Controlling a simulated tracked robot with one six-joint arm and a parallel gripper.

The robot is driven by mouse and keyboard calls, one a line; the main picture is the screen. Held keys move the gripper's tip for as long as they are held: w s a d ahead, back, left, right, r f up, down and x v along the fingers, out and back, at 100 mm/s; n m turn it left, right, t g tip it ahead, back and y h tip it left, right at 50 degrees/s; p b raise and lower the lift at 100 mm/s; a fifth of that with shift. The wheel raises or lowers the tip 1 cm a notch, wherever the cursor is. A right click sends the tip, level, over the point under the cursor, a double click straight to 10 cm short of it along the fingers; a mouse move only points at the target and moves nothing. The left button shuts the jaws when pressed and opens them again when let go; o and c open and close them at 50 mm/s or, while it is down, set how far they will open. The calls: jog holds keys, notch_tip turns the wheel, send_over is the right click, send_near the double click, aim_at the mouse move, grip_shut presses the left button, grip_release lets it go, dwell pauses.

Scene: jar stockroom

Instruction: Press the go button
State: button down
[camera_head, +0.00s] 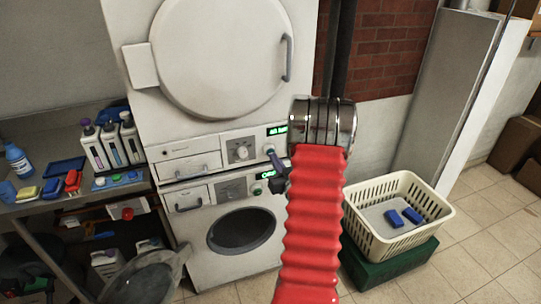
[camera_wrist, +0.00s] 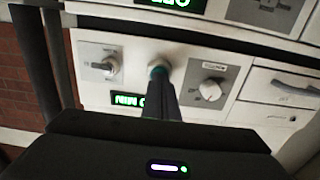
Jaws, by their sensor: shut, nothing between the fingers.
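Two white machines are stacked, each with a control panel. A round button with a teal-green face and pale ring (camera_wrist: 155,66) shows on the upper panel in the wrist view, which sees the panel upside down. My gripper (camera_head: 270,154) is shut and empty, its fingertips (camera_wrist: 159,78) right at this button and covering part of it. I cannot tell whether they touch it or whether it is pushed in. A lit green display (camera_head: 277,131) is above it. The lower panel has its own green button (camera_head: 257,190) and green display (camera_head: 265,176).
A dial (camera_wrist: 210,90) and a small knob (camera_wrist: 104,65) flank the upper button. A round door (camera_head: 220,55) is above and a windowed door (camera_head: 242,230) below. A cream basket (camera_head: 375,245) stands at right on a green box. A shelf with bottles (camera_head: 100,146) is at left.

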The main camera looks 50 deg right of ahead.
jog(key=shift+w+d, duration=0.25)
jog(key=shift+w, duration=0.2)
dwell(0.3)
jog(key=v, duration=0.9)
dwell(1.1)
dwell(0.5)
